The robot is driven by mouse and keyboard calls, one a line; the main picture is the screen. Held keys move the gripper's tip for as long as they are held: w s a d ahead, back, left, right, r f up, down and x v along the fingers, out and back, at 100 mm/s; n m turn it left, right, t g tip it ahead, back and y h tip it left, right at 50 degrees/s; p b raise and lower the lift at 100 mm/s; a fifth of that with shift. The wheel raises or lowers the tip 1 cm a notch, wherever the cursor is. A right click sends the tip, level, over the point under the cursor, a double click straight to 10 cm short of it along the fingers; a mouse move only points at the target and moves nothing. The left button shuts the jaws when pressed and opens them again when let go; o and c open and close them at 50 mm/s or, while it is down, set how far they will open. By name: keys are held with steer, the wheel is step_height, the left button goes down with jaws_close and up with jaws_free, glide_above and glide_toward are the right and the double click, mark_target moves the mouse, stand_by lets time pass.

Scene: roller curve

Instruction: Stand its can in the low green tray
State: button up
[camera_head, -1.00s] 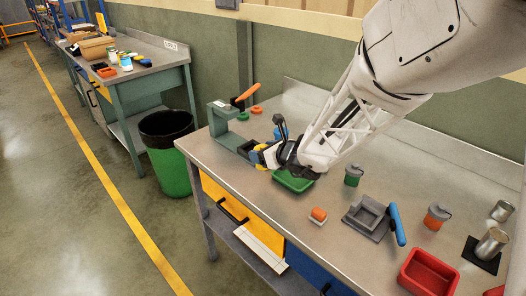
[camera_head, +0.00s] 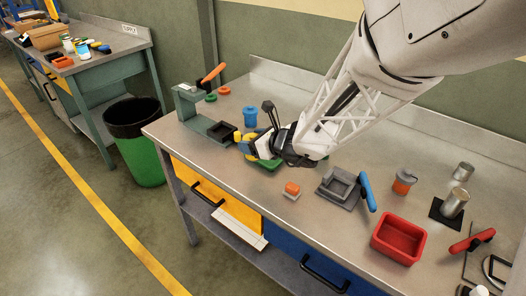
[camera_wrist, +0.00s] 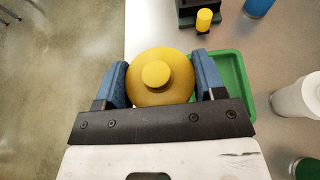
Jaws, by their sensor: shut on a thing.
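My gripper (camera_wrist: 160,70) is shut on a yellow can (camera_wrist: 172,92), a round body with a small knob on top. One blue finger lies on each side of it. In the head view my gripper (camera_head: 250,147) is low over the left part of the bench, and its wrist hides most of the can. The low green tray (camera_wrist: 239,75) lies just right of the can in the wrist view, partly hidden by the right finger and gripper body. In the head view only a strip of the tray (camera_head: 268,164) shows below my wrist. I cannot tell the can's height above the bench.
A grey-green fixture (camera_head: 196,115) stands left of my gripper, with a blue can (camera_head: 250,116) behind. The bench's front edge is close.

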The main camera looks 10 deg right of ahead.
steer(key=s+d+f, duration=0.1)
steer(key=s+d, duration=0.5)
steer(key=s, duration=0.3)
steer(key=shift+s+d, duration=0.15)
steer(key=shift+d, duration=0.15)
steer(key=w, duration=0.5)
steer(key=w+a+f, duration=0.1)
steer(key=w, duration=0.4)
steer(key=w+a, duration=0.1)
steer(key=w, duration=0.5)
steer(key=shift+f, duration=0.25)
steer(key=shift+f, duration=1.8)
steer(key=shift+f, duration=0.1)
steer(key=o, duration=1)
